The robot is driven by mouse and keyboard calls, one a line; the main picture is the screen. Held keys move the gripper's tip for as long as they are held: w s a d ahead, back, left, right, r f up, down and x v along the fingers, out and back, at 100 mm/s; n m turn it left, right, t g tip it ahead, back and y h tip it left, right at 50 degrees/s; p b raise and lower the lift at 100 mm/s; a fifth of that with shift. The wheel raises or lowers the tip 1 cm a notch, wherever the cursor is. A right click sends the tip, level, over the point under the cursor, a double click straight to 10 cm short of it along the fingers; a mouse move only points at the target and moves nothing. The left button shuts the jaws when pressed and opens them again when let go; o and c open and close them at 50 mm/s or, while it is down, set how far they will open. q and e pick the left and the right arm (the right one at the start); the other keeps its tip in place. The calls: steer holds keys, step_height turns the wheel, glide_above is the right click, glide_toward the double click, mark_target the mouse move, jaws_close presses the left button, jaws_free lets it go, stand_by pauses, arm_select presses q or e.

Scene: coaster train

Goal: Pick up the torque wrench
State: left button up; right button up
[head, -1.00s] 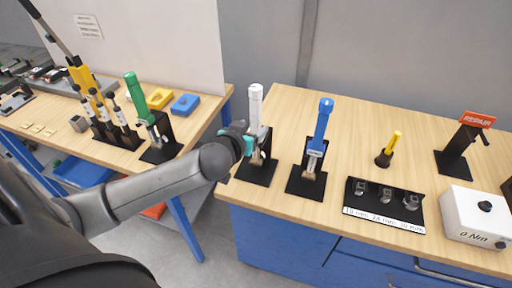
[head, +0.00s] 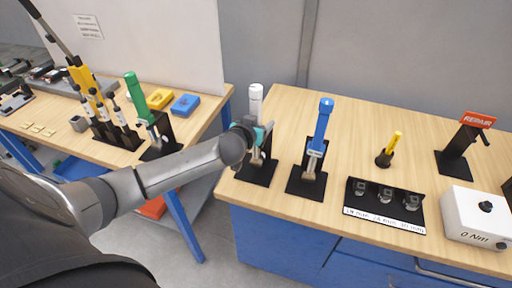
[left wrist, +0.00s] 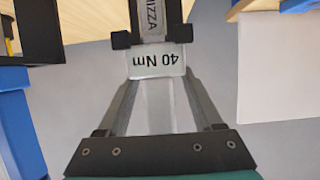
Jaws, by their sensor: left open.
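A torque wrench with a white handle (head: 256,100) stands upright in a black stand (head: 256,172) at the left end of the right-hand bench. In the left wrist view its grey shaft with a "40 Nm" label (left wrist: 156,62) lies between my fingers. My left gripper (head: 262,134) is open, with its fingertips (left wrist: 151,38) on either side of the shaft; I cannot tell whether they touch it. The gripper hides the wrench's middle in the head view. A blue-handled wrench (head: 322,125) and a green-handled wrench (head: 135,92) stand in similar stands. My right gripper is out of view.
To the right are a yellow-handled tool (head: 391,147), a black socket tray (head: 372,210), a white "0 Nm" box (head: 480,216) and a red "REPAIR" sign (head: 478,120). The left bench (head: 195,132) holds several tools. A gap separates the benches.

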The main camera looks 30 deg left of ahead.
arm_select(q)
steer(key=shift+c, duration=0.3)
jaws_close()
stand_by(1.0)
steer(key=shift+r, duration=0.2)
